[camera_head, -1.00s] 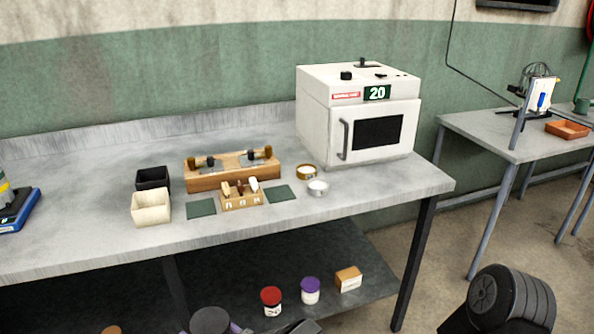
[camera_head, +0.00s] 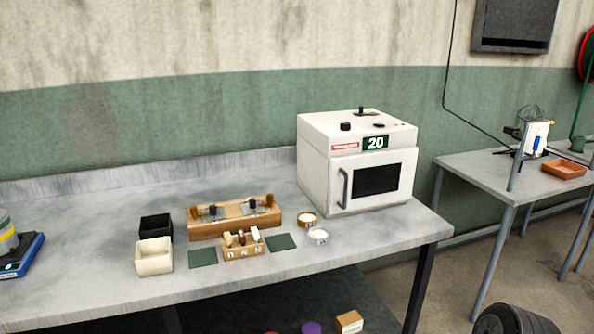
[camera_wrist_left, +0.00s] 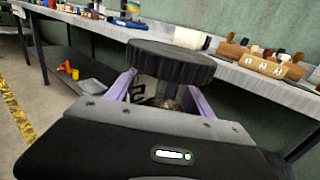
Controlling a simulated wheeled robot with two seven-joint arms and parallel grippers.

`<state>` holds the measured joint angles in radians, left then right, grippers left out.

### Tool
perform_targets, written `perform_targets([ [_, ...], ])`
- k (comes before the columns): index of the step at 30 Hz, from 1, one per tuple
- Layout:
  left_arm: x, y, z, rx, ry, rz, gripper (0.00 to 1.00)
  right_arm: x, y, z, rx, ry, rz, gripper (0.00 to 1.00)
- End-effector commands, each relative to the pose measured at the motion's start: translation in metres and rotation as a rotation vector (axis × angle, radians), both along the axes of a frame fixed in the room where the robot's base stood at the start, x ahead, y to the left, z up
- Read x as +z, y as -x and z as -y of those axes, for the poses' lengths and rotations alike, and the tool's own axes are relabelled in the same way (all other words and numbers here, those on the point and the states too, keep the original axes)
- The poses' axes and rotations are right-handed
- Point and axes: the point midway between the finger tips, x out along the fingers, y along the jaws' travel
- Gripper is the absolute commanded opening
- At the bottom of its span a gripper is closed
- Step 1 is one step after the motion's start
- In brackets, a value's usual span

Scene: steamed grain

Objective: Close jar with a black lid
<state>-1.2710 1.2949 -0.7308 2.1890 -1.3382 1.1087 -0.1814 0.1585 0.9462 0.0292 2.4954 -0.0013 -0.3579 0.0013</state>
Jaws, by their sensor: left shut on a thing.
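A wide black lid (camera_wrist_left: 170,62) with a ridged rim shows in the left wrist view, roughly level. Below it, between the purple fingers of my left gripper (camera_wrist_left: 160,95), a brownish jar body (camera_wrist_left: 158,100) shows in part. The gripper is shut on this jar, and the lid sits above the fingers. Whether the lid is fully seated cannot be told. My left gripper is outside the head view. My right gripper is not in view.
A grey table (camera_head: 95,285) carries a white oven (camera_head: 357,165), a wooden rack (camera_head: 235,218), black (camera_head: 156,228) and cream (camera_head: 154,257) boxes, and two small round containers (camera_head: 307,219) (camera_head: 318,237). A purple-lidded jar (camera_head: 311,327) stands on the lower shelf. The table's left part has free room.

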Motion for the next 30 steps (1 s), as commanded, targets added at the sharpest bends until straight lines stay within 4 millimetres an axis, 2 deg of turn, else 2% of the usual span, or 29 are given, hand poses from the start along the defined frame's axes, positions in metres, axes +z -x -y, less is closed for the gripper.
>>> perform_targets([
  [9, 0.001, 0.000, 0.002, -0.007, -0.002, 0.001, 0.00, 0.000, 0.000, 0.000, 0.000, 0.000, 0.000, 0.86],
  [14, -0.001, -0.002, 0.014, -0.063, -0.002, 0.001, 0.00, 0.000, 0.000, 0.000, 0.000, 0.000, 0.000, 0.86],
  [19, -0.005, -0.006, 0.044, -0.199, -0.004, 0.000, 0.00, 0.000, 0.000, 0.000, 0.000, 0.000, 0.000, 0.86],
  [30, -0.017, -0.017, 0.130, -0.588, -0.002, -0.001, 0.00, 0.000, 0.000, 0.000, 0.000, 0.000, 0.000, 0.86],
])
